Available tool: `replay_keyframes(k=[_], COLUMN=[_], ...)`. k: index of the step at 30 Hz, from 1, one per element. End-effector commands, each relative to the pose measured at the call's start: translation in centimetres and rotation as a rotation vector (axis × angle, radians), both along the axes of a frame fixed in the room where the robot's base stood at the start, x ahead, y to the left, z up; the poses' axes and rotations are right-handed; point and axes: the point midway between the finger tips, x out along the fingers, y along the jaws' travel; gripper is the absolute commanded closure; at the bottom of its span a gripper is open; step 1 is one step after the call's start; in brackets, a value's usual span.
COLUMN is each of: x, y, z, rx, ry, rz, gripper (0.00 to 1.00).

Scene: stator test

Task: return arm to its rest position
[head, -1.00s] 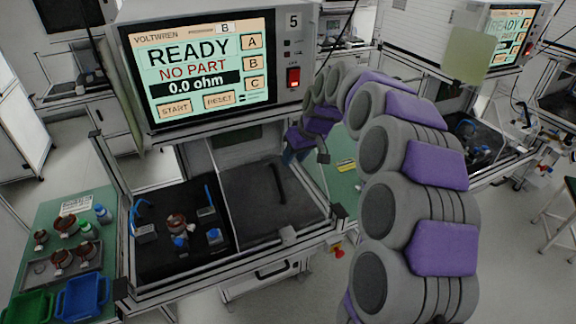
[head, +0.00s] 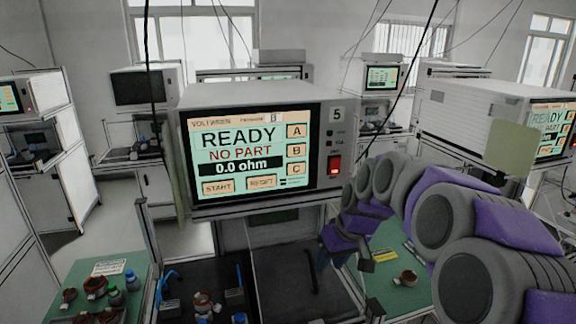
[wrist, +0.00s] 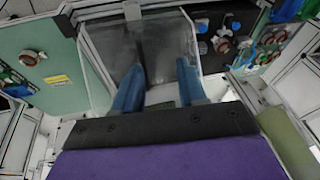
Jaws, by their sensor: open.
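My grey and purple arm is folded in a curve at the right of the head view.
The tester (head: 250,150) reads READY, NO PART, 0.0 ohm. A copper stator (head: 204,303) sits in the black fixture area below. Another stator (head: 405,278) lies on the right green mat (head: 395,240). A left green mat (head: 75,275) holds several stators and bottles.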

Motion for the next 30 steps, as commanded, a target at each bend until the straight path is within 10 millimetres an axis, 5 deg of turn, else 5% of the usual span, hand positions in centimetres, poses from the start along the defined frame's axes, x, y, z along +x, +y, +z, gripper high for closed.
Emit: replay_keyframes(k=[9, 21, 25, 30], x=[-14.0, -30.9, -34.3, -36.3], y=[1.4, -0.7, -1.4, -1.7], z=[-1.4, -5.9, -7.0, -7.7], rx=[-0.074, -0.2, -0.224, -0.236], ry=[0.161, 0.352, 0.39, 0.414], rz=[-0.058, -0.243, -0.297, -0.327], gripper=[0.59, 0.59, 0.59, 0.59])
